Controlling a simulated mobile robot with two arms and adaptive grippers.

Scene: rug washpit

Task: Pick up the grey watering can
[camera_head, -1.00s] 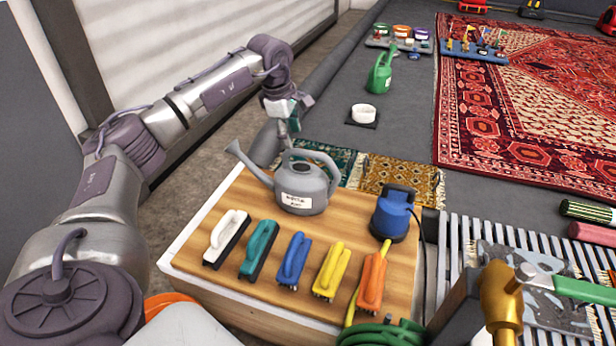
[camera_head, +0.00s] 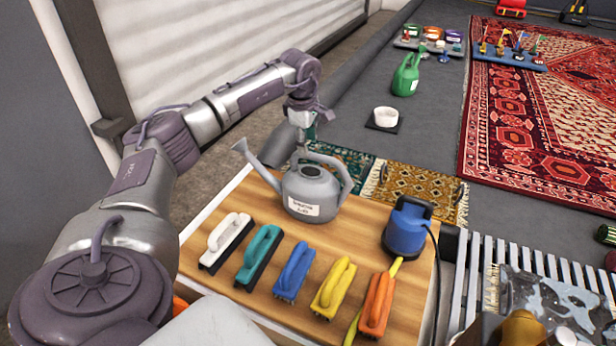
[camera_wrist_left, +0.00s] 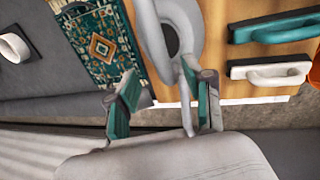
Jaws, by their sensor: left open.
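The grey watering can (camera_head: 311,190) stands upright near the back edge of the wooden tabletop (camera_head: 350,243), its spout to the left, its handle to the right and a white label on its front. My left gripper (camera_head: 301,140) is just behind and above the can, pointing down and partly hidden by it. In the left wrist view my left gripper (camera_wrist_left: 160,108) is open, with teal pads on its fingers. The can (camera_wrist_left: 192,45) shows there just beyond the fingers, close to the right one. I cannot tell whether they touch. My right gripper is not visible.
White, teal, blue, yellow and orange brushes (camera_head: 295,271) line the front of the tabletop. A blue pump (camera_head: 407,228) with a cable stands right of the can. Small rugs (camera_head: 415,190) lie behind. A green watering can (camera_head: 406,76) stands farther back on the floor.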

